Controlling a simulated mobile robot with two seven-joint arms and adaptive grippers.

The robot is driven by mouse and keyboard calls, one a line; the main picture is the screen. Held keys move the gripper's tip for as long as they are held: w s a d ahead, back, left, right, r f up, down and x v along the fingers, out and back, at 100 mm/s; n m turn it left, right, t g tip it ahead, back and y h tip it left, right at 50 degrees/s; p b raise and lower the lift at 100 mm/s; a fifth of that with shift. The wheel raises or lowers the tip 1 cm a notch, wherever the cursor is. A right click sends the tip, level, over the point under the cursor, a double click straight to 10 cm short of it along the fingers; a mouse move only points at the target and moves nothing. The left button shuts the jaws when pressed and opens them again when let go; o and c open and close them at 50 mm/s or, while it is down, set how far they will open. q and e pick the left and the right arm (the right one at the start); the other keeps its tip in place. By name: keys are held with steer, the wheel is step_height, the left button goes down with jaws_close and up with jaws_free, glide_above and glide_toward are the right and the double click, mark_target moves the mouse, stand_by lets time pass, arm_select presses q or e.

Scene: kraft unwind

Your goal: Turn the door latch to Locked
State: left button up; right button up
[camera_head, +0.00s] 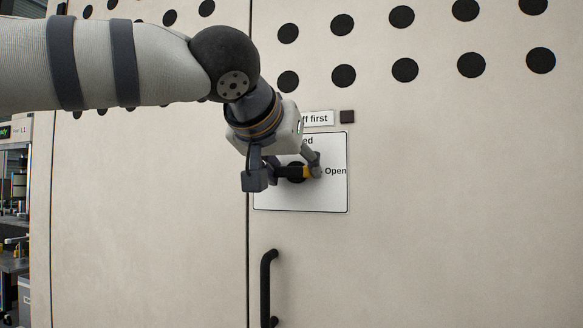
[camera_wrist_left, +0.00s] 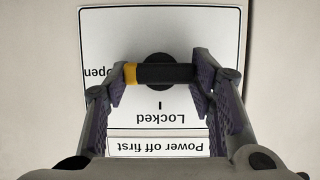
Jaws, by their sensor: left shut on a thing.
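The door latch (camera_head: 297,173) is a black bar handle with a yellow tip, on a round black hub on a white label plate (camera_head: 290,200). Its yellow tip points right, at the word Open. In the left wrist view, which is upside down, the latch handle (camera_wrist_left: 168,74) lies level, its tip towards Open at the left. The word Locked shows there below the hub with a short mark; in the head view my gripper hides most of it. My left gripper (camera_head: 294,171) is shut on the latch, its fingers at the two ends of the bar. My right gripper is not in view.
A "Power off first" label (camera_wrist_left: 168,146) sits above the plate on the door, partly hidden in the head view. A black vertical door handle (camera_head: 267,290) stands out below, near the door seam. Shelving (camera_head: 14,220) shows far left.

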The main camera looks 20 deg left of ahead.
arm_select(q)
steer(key=shift+s+a+n+h, duration=0.1)
steer(key=shift+n+h, duration=0.3)
steer(key=shift+n, duration=0.1)
steer(key=shift+a+f+n+h, duration=0.1)
steer(key=shift+n+h, duration=0.6)
steer(key=shift+n, duration=0.4)
steer(key=shift+a+f+n+h, duration=0.1)
steer(key=shift+f+n+h, duration=0.05)
steer(key=shift+n+h, duration=0.95)
steer(key=shift+n, duration=0.5)
steer(key=shift+t, duration=0.3)
